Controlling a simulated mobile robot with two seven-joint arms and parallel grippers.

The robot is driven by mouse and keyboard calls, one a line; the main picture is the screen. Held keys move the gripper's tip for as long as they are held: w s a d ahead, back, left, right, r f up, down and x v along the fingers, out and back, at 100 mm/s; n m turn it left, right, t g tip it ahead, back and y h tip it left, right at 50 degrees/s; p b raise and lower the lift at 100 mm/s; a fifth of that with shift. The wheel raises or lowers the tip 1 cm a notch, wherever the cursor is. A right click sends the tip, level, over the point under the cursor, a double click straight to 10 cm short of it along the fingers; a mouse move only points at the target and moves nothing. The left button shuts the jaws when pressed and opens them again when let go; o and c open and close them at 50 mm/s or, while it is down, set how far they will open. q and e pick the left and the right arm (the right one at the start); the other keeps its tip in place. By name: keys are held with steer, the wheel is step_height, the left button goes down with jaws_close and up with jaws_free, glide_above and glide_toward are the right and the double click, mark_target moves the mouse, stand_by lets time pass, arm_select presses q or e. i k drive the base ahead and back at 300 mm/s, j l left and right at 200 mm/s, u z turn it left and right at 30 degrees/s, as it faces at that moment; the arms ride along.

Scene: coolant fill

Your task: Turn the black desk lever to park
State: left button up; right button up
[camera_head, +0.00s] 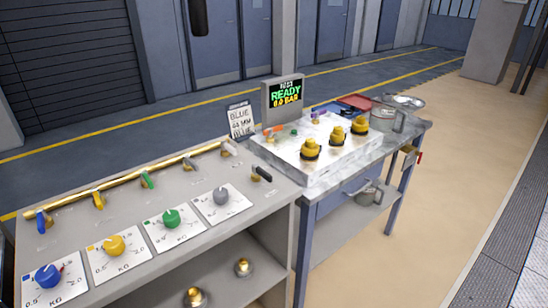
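The black desk lever (262,173) sits near the right end of the grey desk (150,203), just right of the grey dial. Its dark handle lies low and points toward the lower right, on a small tan base. I cannot make out any park marking beside it. Neither of my grippers is in view, and nothing touches the lever.
A brass pipe (130,181) with coloured levers runs along the desk's back. Blue (48,276), yellow (114,245), green (171,218) and grey (220,196) dials line its front. A display (284,95) reads READY. Beside the desk, a table (325,180) carries several yellow-topped fittings.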

mark_target(256, 170)
steer(key=i+l+u, duration=0.1)
steer(key=i+l, duration=0.3)
steer(key=l, duration=0.25)
steer(key=i+l+u, duration=0.15)
steer(key=l, duration=0.2)
